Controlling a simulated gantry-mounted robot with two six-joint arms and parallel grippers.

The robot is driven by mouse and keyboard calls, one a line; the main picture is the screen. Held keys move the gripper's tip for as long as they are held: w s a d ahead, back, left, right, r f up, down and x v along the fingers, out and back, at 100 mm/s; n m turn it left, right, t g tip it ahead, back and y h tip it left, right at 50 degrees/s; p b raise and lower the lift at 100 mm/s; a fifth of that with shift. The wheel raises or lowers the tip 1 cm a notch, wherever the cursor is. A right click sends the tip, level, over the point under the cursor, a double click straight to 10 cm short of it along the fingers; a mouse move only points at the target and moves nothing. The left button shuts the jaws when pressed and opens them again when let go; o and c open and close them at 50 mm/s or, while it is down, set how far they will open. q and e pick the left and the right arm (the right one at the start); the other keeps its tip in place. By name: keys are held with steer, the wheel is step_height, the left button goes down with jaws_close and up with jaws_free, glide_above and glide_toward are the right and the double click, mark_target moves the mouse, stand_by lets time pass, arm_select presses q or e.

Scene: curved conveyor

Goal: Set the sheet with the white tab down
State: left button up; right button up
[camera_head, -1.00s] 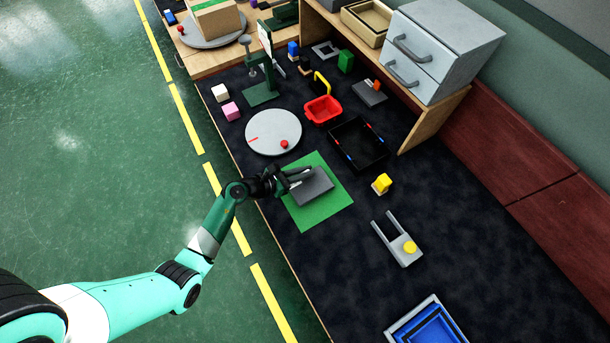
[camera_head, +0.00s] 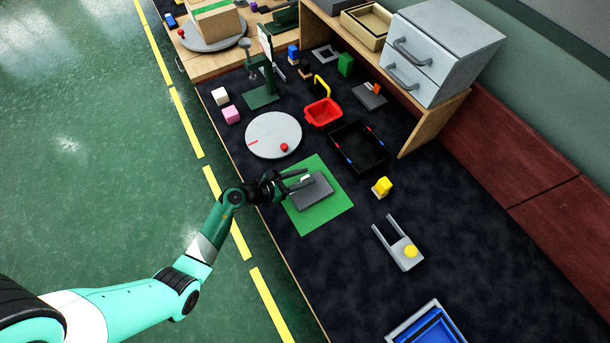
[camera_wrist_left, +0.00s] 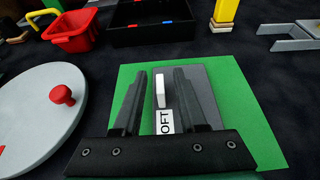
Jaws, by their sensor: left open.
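The grey sheet (camera_head: 316,190) lies on the green mat (camera_head: 331,212) in the head view. In the left wrist view the sheet (camera_wrist_left: 205,82) lies on the mat (camera_wrist_left: 240,100), partly hidden by my fingers. Its upright white tab (camera_wrist_left: 160,90) stands between my fingers, with a white label (camera_wrist_left: 164,122) reading "OFT" in front of it. My left gripper (camera_head: 298,181) is open over the sheet's left part. In the wrist view the left gripper (camera_wrist_left: 160,77) shows gaps between its fingers and the tab. My right gripper is not in view.
A round grey disc (camera_head: 262,132) with a red knob lies beside the mat. A black tray (camera_head: 359,146), a red basket (camera_head: 322,112) and a yellow block (camera_head: 382,186) stand nearby. A grey forked piece (camera_head: 397,244) lies to the right. Dark tabletop below the mat is clear.

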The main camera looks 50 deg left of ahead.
arm_select(q)
steer(key=p+v, duration=0.3)
steer(key=v, duration=0.8)
steer(key=shift+s+r, duration=0.1)
steer(key=shift+s, duration=0.15)
